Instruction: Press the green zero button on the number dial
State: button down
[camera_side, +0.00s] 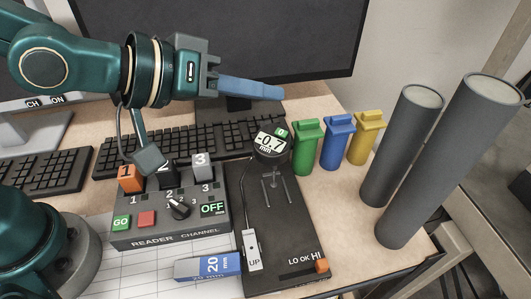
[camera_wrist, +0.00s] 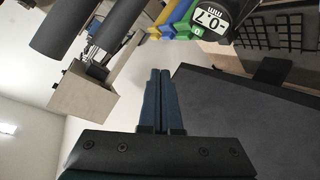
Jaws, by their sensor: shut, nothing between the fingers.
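The number dial (camera_side: 271,146) is a dark round gauge on a stand, reading -0.7 mm. Its small green zero button (camera_side: 282,132) sits on the upper right of its rim. In the wrist view the dial (camera_wrist: 212,14) is at the top, partly cut off, with the green button (camera_wrist: 197,31) at its lower left edge. My gripper (camera_side: 281,93) is shut and empty, its blue fingers pointing right, above the dial in the side picture and apart from it. The wrist view shows the closed fingertips (camera_wrist: 160,72) below the button.
Green (camera_side: 307,147), blue (camera_side: 337,141) and yellow (camera_side: 367,137) bins stand right of the dial. Two tall grey cylinders (camera_side: 402,145) stand further right. A reader box (camera_side: 170,215) with switches is left of the dial's base plate (camera_side: 290,235). A monitor (camera_side: 300,40) and keyboard stand behind.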

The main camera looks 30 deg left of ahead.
send_over(272, 145)
jog(key=shift+s+f, duration=0.15)
jog(key=shift+f, duration=1.5)
jog(key=shift+s+f, duration=0.1)
jog(key=shift+f, duration=1.55)
jog(key=shift+f, duration=0.1)
jog(key=shift+w+f, duration=0.15)
jog(key=shift+f, duration=0.15)
jog(key=shift+w+f, duration=0.15)
jog(key=shift+f, duration=0.2)
jog(key=shift+r, duration=0.1)
jog(key=shift+s+r, duration=0.3)
jog(key=shift+r, duration=0.35)
jog(key=shift+r, duration=0.1)
jog(key=r, duration=0.1)
jog(key=s+r, duration=0.1)
jog(key=r, duration=0.2)
jog(key=shift+s+r, duration=0.25)
jog(key=shift+s, duration=0.1)
